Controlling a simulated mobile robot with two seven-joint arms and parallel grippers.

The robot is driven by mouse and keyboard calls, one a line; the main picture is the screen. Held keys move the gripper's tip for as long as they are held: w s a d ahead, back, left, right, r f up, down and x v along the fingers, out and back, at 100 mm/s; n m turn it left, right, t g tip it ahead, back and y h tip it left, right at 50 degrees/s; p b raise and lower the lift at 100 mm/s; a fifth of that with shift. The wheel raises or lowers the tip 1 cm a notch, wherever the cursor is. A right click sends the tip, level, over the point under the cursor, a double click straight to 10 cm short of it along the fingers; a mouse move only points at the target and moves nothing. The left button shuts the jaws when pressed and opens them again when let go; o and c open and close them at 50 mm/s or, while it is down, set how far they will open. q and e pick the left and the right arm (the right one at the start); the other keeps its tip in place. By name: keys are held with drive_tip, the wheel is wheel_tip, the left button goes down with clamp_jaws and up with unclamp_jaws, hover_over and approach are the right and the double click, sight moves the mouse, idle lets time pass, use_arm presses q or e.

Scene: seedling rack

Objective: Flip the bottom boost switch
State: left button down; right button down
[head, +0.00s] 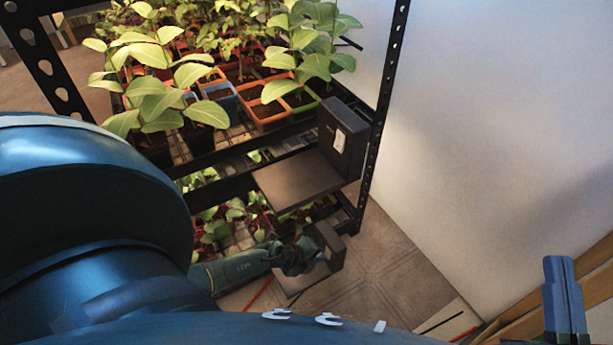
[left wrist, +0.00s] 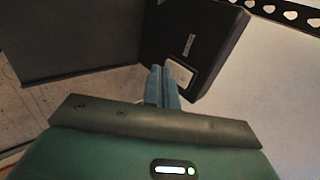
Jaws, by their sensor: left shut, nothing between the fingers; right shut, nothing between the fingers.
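The bottom boost switch is on a small dark box (head: 328,243) low on the rack in the head view. In the left wrist view the dark box (left wrist: 195,42) fills the upper middle, with a white label and a pale switch (left wrist: 181,74) on its face. My left gripper (head: 306,256) is at this lower box, shut and empty. Its blue fingertips (left wrist: 160,84) overlap the lower edge of the switch in the left wrist view; I cannot tell if they touch it. My right gripper (head: 565,295) is shut and empty at the lower right, far from the rack.
A second dark box (head: 343,140) with a white switch (head: 340,141) is on the shelf above. A dark flat panel (head: 298,179) juts out beside it. Potted seedlings (head: 160,80) fill the upper shelf. A black perforated post (head: 384,90) and a white wall (head: 490,150) stand right.

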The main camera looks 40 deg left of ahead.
use_arm(q)
drive_tip(key=shift+w+d, duration=0.1)
drive_tip(key=shift+w, duration=0.1)
drive_tip(key=shift+w, duration=0.15)
drive_tip(key=shift+f, duration=0.1)
drive_tip(key=shift+d+r+p, duration=0.1)
drive_tip(key=shift+r+p, duration=0.75)
drive_tip(key=shift+p, duration=0.2)
drive_tip(key=shift+w, duration=0.1)
